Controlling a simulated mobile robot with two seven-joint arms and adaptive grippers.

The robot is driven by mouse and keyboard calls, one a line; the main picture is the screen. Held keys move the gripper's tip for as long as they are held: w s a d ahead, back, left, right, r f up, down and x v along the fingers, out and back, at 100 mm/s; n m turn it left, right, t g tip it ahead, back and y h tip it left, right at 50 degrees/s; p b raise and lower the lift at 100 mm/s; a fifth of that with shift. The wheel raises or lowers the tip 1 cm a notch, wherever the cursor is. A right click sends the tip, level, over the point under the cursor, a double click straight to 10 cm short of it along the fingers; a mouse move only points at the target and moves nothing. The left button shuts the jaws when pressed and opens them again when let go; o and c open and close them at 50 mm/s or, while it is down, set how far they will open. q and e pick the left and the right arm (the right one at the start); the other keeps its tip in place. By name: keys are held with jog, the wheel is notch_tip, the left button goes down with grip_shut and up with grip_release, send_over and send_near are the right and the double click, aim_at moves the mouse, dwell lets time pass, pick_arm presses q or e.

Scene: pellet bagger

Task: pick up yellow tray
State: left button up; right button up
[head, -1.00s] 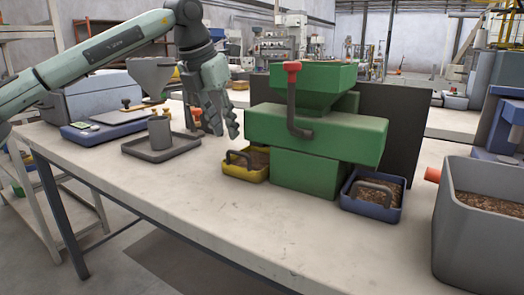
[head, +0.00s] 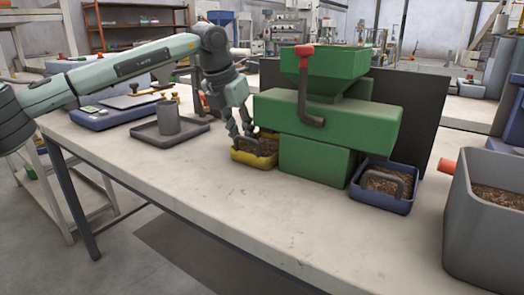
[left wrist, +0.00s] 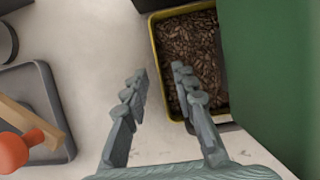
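The yellow tray (head: 253,161) is a small open bin with brown pellets and a dark handle, on the table at the left foot of the green machine (head: 335,120). In the left wrist view the yellow tray (left wrist: 154,45) is at the top, beside the machine's green side. My left gripper (head: 240,132) is above the tray's left part, pointing down. Contact with the tray cannot be told. My right gripper is not seen.
A blue tray (head: 380,202) of pellets sits right of the machine, beside a large grey bin (head: 485,240). The front of the table is clear.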

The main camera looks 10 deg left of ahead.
pick_arm(q)
grip_shut()
jog(key=shift+r, duration=0.15)
